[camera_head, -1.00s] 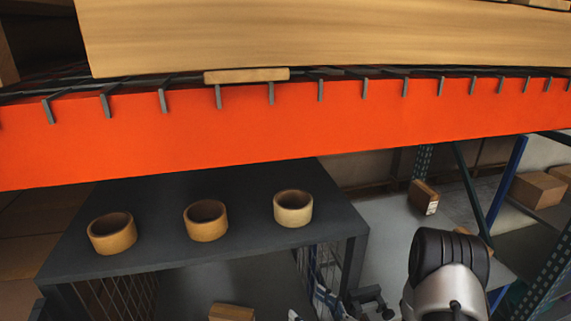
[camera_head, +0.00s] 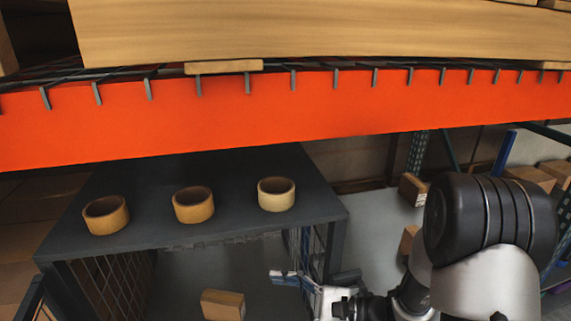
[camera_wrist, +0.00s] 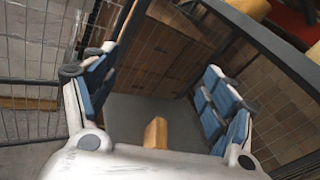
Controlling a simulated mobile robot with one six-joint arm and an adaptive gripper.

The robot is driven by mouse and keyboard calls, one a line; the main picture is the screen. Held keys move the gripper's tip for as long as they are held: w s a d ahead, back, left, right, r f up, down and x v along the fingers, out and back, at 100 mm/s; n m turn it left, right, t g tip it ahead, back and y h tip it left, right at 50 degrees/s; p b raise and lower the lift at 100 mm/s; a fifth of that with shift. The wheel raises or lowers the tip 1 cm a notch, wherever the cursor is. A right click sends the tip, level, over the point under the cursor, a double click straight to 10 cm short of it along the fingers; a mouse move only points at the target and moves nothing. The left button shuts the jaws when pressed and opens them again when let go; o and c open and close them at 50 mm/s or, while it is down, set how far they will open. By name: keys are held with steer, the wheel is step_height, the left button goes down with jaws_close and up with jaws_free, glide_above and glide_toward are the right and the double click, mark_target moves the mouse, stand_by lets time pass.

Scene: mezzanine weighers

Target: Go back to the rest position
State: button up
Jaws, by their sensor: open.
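My gripper (camera_head: 296,281) is below and right of the dark table in the head view, next to the table's right front leg. In the wrist view my gripper (camera_wrist: 155,100) shows its blue-padded fingers spread wide apart, with nothing held between them. My arm's dark joint and silver link fill the lower right of the head view. A small wooden block (camera_wrist: 155,133) shows beyond the fingers in the wrist view, apart from them.
A dark table (camera_head: 245,170) with mesh sides carries three tan rings (camera_head: 105,215), (camera_head: 193,204), (camera_head: 276,194). A thick orange beam (camera_head: 250,115) crosses above it. A wooden block (camera_head: 222,304) lies below the table. Cardboard boxes (camera_head: 530,178) stand at the right.

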steer(key=s+d+r+n+g+h, duration=0.1)
steer(key=s+r+n+g+h, duration=0.3)
steer(key=s, duration=0.4)
steer(key=s+d+r+n+g+h, duration=0.1)
steer(key=s+n+g+h, duration=0.15)
steer(key=s+n, duration=0.45)
steer(key=s+d+r+n+t+h, duration=0.1)
steer(key=d+r+n+t+h, duration=0.1)
steer(key=d, duration=0.5)
steer(key=s+d+r+n+t+h, duration=0.2)
steer(key=d+r+n+t+h, duration=0.1)
steer(key=d+t+h, duration=0.2)
steer(key=d+h, duration=0.2)
steer(key=h, duration=0.1)
steer(key=shift+n+t, duration=0.35)
steer(key=shift+n, duration=0.05)
steer(key=shift+c, duration=0.2)
